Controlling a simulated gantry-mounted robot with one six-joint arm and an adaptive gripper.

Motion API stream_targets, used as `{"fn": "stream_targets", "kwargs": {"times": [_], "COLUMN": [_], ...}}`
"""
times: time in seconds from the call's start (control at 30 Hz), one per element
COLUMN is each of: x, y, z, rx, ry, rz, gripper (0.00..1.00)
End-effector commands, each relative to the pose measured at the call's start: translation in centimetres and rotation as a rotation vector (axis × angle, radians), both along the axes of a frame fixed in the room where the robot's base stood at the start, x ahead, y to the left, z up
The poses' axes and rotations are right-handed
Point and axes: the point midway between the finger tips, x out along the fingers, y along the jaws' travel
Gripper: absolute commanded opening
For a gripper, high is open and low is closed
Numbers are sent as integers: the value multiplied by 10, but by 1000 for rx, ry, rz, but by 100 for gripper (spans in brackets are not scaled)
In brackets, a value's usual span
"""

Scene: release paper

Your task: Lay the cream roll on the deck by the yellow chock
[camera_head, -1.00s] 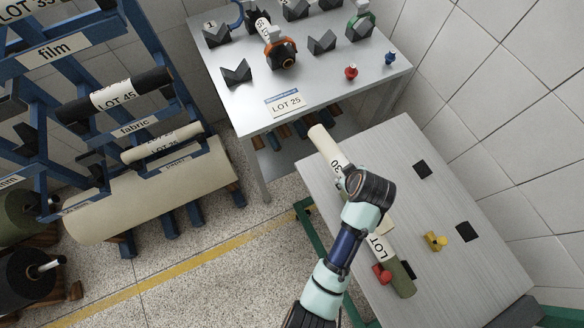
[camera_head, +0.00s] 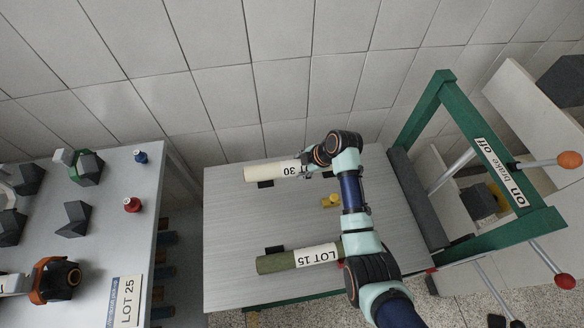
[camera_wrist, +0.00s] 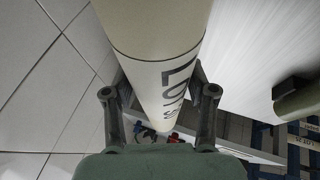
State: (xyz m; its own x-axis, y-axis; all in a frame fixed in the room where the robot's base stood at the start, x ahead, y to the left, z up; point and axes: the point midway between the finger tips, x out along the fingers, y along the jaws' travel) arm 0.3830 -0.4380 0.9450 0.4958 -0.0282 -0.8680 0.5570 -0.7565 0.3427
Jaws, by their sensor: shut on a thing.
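The cream roll (camera_head: 262,173), with a LOT 30 label, lies level in the head view along the far side of the grey deck (camera_head: 225,222). My gripper (camera_head: 308,164) is shut around its labelled right end. In the wrist view the cream roll (camera_wrist: 150,30) runs between the two fingers of my gripper (camera_wrist: 160,105). The yellow chock (camera_head: 330,201) sits on the deck, nearer the camera and to the right of the roll. A dark block (camera_head: 265,184) shows just below the roll's near edge. I cannot tell whether the roll touches the deck.
A green roll labelled LOT 15 (camera_head: 278,263) lies on the deck's near side beside a dark block (camera_head: 274,249). A green frame with handles (camera_head: 490,150) stands at the right. A tiled wall is behind the deck. A side table (camera_head: 120,215) with blocks is at left.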

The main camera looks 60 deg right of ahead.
Motion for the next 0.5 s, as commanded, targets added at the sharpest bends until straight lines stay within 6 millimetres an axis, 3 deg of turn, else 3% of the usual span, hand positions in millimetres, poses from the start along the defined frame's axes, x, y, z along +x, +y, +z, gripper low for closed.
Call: {"fn": "stream_targets", "kwargs": {"times": [0.5], "x": [1], "y": [1], "z": [-62], "rx": [-1], "ry": [-1], "rz": [0], "gripper": [2]}}
